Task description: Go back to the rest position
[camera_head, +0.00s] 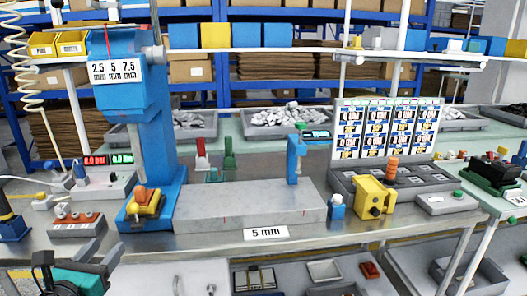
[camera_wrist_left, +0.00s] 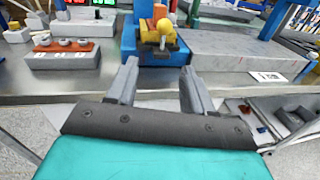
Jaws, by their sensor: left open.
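My left gripper (camera_head: 77,262) is at the bottom left of the head view, in front of the bench's front edge. In the left wrist view its two grey fingers (camera_wrist_left: 157,88) stand apart with nothing between them. Beyond them is the blue press (camera_head: 150,105) with an orange and yellow part (camera_head: 146,201) at its base, which also shows in the wrist view (camera_wrist_left: 157,32). My right gripper is in neither view.
The metal bench (camera_head: 200,243) holds a grey block (camera_head: 250,203), a "5 mm" label (camera_head: 265,233), a yellow device (camera_head: 373,197) and a panel of labelled displays (camera_head: 388,128). A block with several knobs (camera_head: 77,224) sits at left. Drawers and bins are below.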

